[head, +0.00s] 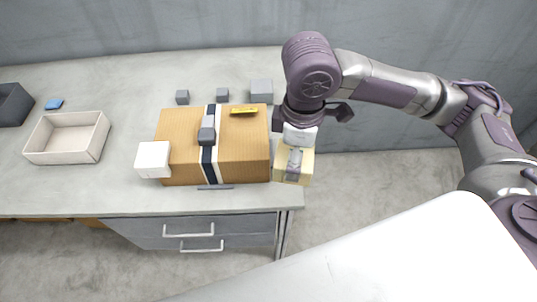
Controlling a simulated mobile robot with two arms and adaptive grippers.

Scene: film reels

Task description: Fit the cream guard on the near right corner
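A brown box (243,150) with a navy and white strap (209,165) sits on the table. The cream guard (304,170) is at the box's near right corner, just right of its right face. A narrow gap seems to separate them, but I cannot tell whether they touch. My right gripper (296,157) reaches down from above onto the guard and appears shut on it; its fingers partly cover the guard. A white guard (153,158) sits on the box's near left corner. My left gripper is not in view.
Grey blocks (261,91) stand behind the box, and a yellow piece (244,111) lies on top. A grey buckle (207,130) sits on the strap. A cream tray (68,157) stands at left, beside a dark bin (12,105). The table's right edge is close to the guard.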

